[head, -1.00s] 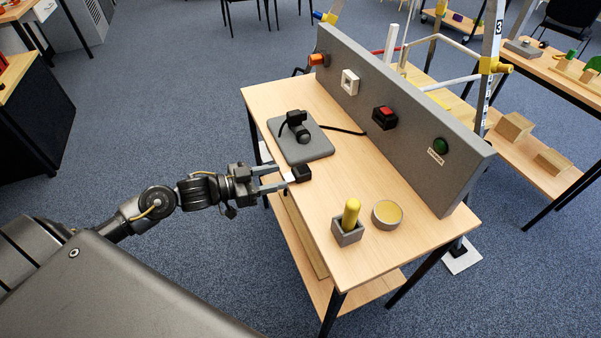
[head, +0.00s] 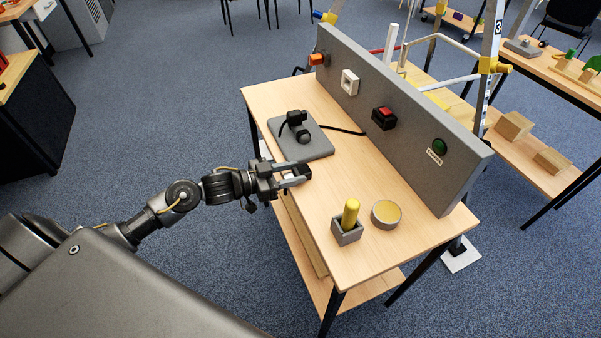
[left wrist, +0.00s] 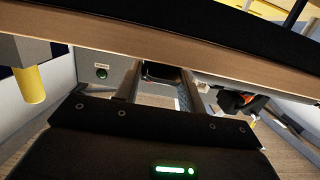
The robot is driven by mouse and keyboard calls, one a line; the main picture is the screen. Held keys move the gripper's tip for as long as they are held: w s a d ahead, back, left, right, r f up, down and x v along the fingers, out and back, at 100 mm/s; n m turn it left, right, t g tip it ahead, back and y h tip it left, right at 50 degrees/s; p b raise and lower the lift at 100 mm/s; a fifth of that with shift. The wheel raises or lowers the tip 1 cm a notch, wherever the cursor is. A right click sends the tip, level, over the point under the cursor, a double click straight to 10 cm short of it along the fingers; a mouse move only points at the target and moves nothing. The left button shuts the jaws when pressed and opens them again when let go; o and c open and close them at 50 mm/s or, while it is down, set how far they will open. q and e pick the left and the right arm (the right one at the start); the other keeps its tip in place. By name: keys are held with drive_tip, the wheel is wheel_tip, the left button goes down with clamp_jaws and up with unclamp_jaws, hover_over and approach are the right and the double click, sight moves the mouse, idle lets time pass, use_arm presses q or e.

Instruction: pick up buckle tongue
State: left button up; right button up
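The buckle tongue is a small black block with a pale plate, at the left edge of the wooden table. In the head view its black part (head: 301,171) shows at the fingertips of my left gripper (head: 296,175). In the left wrist view the dark block (left wrist: 161,72) lies between the two fingers (left wrist: 158,88), which stand apart on either side of it. My left gripper looks open around it; contact with the block cannot be made out. The fingers cover most of the pale plate. My right gripper is not in view.
A grey pad (head: 305,148) with a black device and cable lies behind the tongue. A grey panel (head: 400,110) with buttons bounds the table's far side.

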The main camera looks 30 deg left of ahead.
sight(290, 176)
use_arm(q)
drive_tip(key=shift+r, duration=0.45)
drive_tip(key=r, duration=0.2)
drive_tip(key=shift+s+a+r, duration=0.1)
drive_tip(key=shift+s+r, duration=0.1)
drive_tip(key=shift+r, duration=0.2)
drive_tip(key=s+a+r, duration=0.2)
drive_tip(key=s+r, duration=0.2)
drive_tip(key=s, duration=0.2)
drive_tip(key=s+a+r, duration=0.3)
drive_tip(key=s+r, duration=0.2)
drive_tip(key=s, duration=0.1)
drive_tip(key=shift+s+a+r+p, duration=0.15)
drive_tip(key=shift+s+a+p, duration=0.05)
drive_tip(key=shift+a+p, duration=0.1)
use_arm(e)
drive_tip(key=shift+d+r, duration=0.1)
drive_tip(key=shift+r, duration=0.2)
